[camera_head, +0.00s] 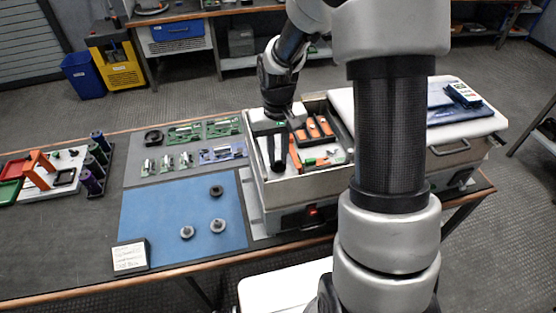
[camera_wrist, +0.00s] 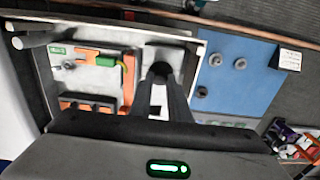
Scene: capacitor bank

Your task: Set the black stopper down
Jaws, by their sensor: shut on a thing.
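My gripper (camera_head: 275,160) is over the left part of the open grey drawer box (camera_head: 312,185). In the wrist view, its two long dark fingers (camera_wrist: 158,75) reach forward and are shut on a dark piece at their tips, which I take to be the black stopper (camera_wrist: 163,54). The fingers hide much of it, and I cannot tell how far above the box floor it is. A black round piece (camera_head: 216,191) sits on the blue mat (camera_head: 160,215), near two grey round knobs (camera_head: 187,232) (camera_head: 218,225).
The box also holds orange-handled tools (camera_head: 313,128) and a green-and-orange part (camera_wrist: 108,62). Circuit boards (camera_head: 222,153) lie behind the mat. A small card (camera_head: 130,257) stands at its front left corner. The mat's left half is clear.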

